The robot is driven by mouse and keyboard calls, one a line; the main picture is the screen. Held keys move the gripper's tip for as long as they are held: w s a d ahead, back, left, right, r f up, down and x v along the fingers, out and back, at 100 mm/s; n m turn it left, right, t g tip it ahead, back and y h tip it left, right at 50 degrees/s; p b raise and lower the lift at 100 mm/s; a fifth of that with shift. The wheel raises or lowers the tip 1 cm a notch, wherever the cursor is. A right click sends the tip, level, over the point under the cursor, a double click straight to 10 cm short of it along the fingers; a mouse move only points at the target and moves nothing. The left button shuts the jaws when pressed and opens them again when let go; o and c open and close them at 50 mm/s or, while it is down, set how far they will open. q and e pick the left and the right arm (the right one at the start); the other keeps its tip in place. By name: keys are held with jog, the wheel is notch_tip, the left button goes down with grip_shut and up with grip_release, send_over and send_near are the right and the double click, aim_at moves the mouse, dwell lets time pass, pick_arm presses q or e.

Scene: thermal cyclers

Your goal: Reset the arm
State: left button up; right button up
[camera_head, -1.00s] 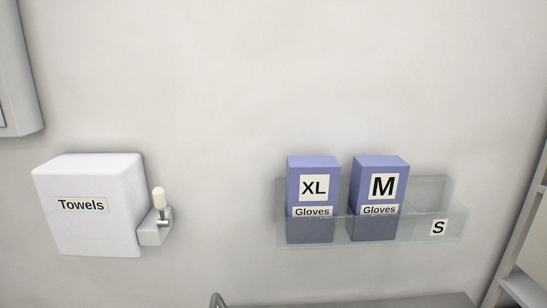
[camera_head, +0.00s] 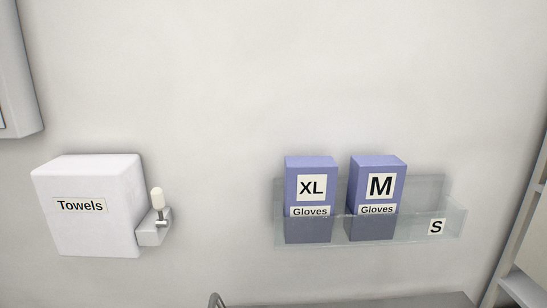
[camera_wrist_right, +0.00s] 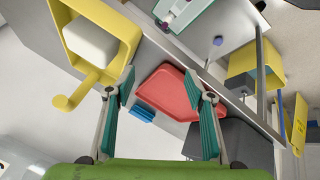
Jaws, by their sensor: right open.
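My right gripper (camera_wrist_right: 160,84) shows in the right wrist view. Its two fingers with teal ribbed pads are spread apart, with nothing held between them. Beyond the fingers, a red tray-like piece (camera_wrist_right: 172,92) and a small blue object (camera_wrist_right: 144,112) show in the gap. I cannot tell how far away they are. Neither arm is in the head view, and my left gripper is in no view.
The head view shows a wall with a towel dispenser (camera_head: 90,225) and a clear rack (camera_head: 420,222) holding XL (camera_head: 311,165) and M (camera_head: 378,165) glove boxes. In the wrist view, a yellow container (camera_wrist_right: 133,27) and a yellow bin (camera_wrist_right: 243,65) flank the gripper.

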jog(key=s+a+m+g+y, duration=0.1)
jog(key=s+a+m+g, duration=0.25)
jog(key=s, duration=0.25)
notch_tip(320, 180, down, 31)
jog(key=s+b, duration=0.2)
jog(key=b, duration=0.2)
jog(key=s+d+f+g+b, duration=0.2)
jog(key=s+f+b, duration=0.1)
jog(key=s+f, duration=1.4)
notch_tip(320, 180, down, 2)
jog(key=shift+s+d+f, duration=0.1)
jog(key=shift+s+d, duration=0.05)
jog(key=shift+m, duration=0.25)
